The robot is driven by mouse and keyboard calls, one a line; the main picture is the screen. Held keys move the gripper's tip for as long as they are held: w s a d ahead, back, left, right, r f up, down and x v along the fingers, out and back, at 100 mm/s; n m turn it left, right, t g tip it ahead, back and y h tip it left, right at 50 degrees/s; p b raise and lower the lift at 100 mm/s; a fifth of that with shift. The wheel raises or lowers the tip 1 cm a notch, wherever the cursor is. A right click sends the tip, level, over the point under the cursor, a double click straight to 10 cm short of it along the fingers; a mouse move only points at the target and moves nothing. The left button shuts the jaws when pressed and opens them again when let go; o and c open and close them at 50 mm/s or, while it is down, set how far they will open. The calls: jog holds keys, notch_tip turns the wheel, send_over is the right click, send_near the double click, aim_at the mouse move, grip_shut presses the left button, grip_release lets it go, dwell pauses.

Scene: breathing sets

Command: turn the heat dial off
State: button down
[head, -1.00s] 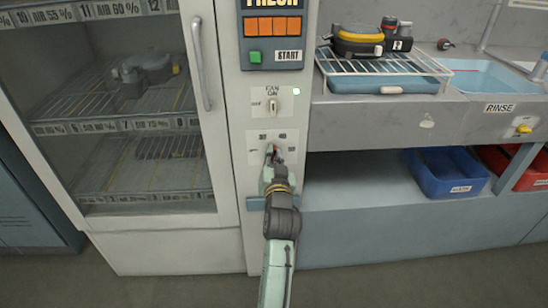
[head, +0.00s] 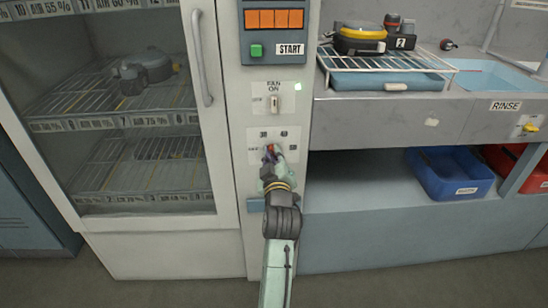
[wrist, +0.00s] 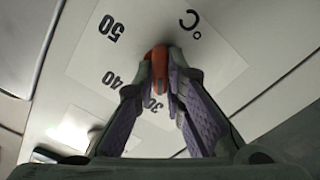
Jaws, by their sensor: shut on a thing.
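The heat dial is a small red knob (wrist: 157,62) on a white label plate marked 30, 40, 50 and °C in the wrist view. In the head view its red part (head: 272,149) shows at the tip of my gripper, low on the pale control column. My gripper (head: 271,157) is shut on the dial, its purple-lined fingers on either side of it. The fingers partly hide the dial and the 30 mark, and I cannot tell exactly which mark the dial points to.
The fan switch (head: 274,104) sits just above, with a green light beside it. A green start button (head: 256,50) is higher up. The glass-doored cabinet (head: 120,225) stands left. A counter with a drying rack (head: 385,62) and a blue bin (head: 450,173) are right.

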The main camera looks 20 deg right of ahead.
jog(key=n+b, duration=0.2)
jog(key=n, duration=0.3)
jog(key=shift+f+n, duration=0.15)
jog(key=shift+n, duration=0.15)
jog(key=shift+a+n+b, duration=0.1)
jog(key=shift+n+b, duration=0.75)
jog(key=shift+n, duration=1.45)
jog(key=c, duration=1.7)
grip_release()
jog(key=shift+o, duration=0.2)
